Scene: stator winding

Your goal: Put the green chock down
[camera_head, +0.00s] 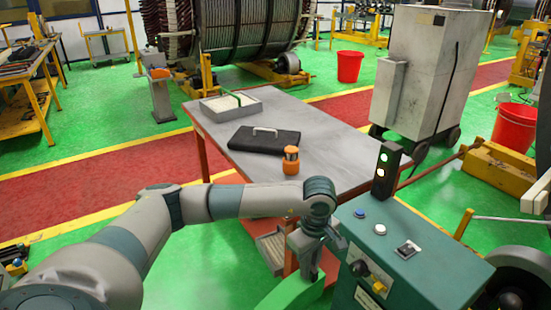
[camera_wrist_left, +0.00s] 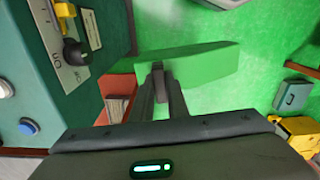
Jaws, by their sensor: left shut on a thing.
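The green chock (camera_head: 288,293) is a light green wedge-like block at the bottom of the head view, partly cut off by the frame edge. My left gripper (camera_head: 307,268) points down beside the teal control cabinet and is shut on the chock. In the left wrist view the green chock (camera_wrist_left: 205,64) extends to the right from between the fingertips of my left gripper (camera_wrist_left: 158,75). Behind it is green floor, and the chock looks held above it, though the exact gap cannot be told. My right gripper is not in view.
The teal control cabinet (camera_head: 412,252) with knobs and buttons stands close to the right of my left gripper. A grey-topped table (camera_head: 330,150) holds a black case (camera_head: 265,140), an orange lantern-like object (camera_head: 291,160) and a tray (camera_head: 230,106). A yellow block (camera_head: 495,168) lies at right.

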